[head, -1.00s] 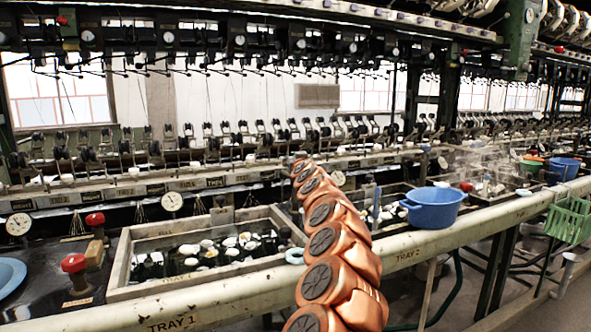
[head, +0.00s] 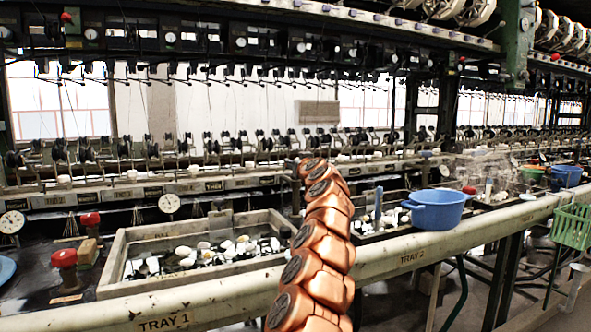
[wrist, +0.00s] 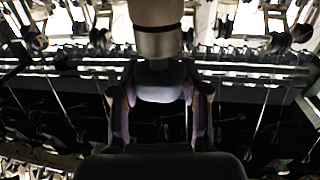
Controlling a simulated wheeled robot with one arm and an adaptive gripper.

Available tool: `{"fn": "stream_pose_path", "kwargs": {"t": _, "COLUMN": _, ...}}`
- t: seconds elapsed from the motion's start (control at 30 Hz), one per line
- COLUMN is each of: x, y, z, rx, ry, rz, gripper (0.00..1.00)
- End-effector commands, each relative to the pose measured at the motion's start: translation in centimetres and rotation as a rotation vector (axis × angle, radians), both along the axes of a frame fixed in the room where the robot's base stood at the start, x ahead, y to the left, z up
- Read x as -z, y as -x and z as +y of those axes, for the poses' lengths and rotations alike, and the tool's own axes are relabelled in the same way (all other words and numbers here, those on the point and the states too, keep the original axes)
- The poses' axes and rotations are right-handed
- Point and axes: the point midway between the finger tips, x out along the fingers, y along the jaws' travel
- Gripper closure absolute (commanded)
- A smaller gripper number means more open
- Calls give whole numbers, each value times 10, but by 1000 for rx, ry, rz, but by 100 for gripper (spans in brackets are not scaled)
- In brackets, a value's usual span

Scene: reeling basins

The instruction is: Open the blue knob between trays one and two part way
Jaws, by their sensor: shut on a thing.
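In the wrist view, my gripper (wrist: 160,100) has a finger on either side of a dull purple-blue knob (wrist: 160,82), with a pale metal cylinder (wrist: 158,42) just beyond it. The gripper is shut on this knob; its colour is dim in shadow. How far the knob is turned cannot be told. In the head view, my copper arm rises between the TRAY 1 label (head: 163,325) and the TRAY 2 label (head: 411,257). It hides the knob and my gripper there.
A basin with pale cocoons (head: 190,280) lies left of my arm. A blue bowl (head: 437,210) stands to the right, and a green basket (head: 574,226) hangs at far right. Red knobs (head: 64,258) stand at left. A long pale rail (head: 230,295) runs along the front.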

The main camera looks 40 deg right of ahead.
Motion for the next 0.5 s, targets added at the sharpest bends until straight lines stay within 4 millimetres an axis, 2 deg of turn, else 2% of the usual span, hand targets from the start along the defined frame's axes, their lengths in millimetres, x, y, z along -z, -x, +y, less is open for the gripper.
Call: {"fn": "stream_pose_path", "kwargs": {"t": 0.5, "x": 2, "y": -1, "z": 0, "rx": -36, "ry": 0, "rz": 2, "gripper": 90}}
